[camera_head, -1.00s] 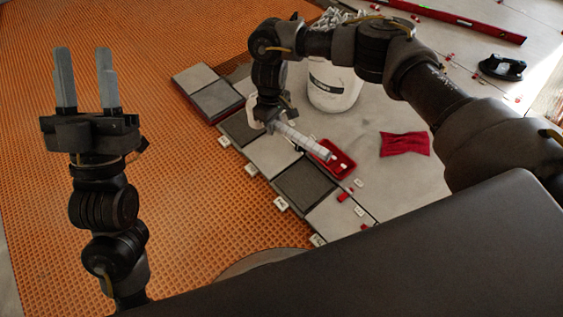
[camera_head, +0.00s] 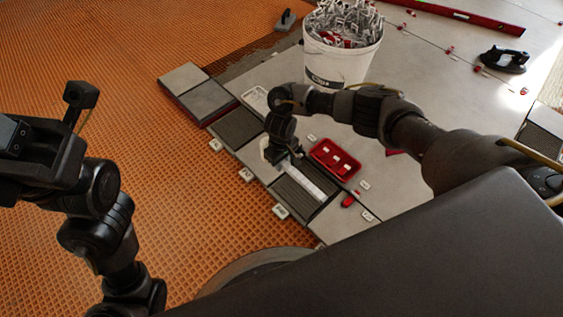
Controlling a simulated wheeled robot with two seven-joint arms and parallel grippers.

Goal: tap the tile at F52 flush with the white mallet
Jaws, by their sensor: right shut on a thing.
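My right gripper (camera_head: 289,158) is shut on the white mallet (camera_head: 307,182). The mallet's pale handle slants down to the right, over or on a dark tile (camera_head: 292,200). A white part of it, perhaps the head, shows left of the gripper, partly hidden. The dark tile is in a row of light and dark tiles along the orange mat. Small white tags (camera_head: 280,211) stand at the row's edge; their lettering is too small to read, so I cannot tell which tile is F52. My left gripper (camera_head: 14,140) is cut off by the left edge and its fingers are unclear.
A red tray (camera_head: 358,168) with white pieces lies right of the mallet. A white bucket (camera_head: 340,69) full of clips stands behind. A black suction handle (camera_head: 503,60) and a red level (camera_head: 460,14) lie farther back. The orange mat (camera_head: 170,190) is clear on the left.

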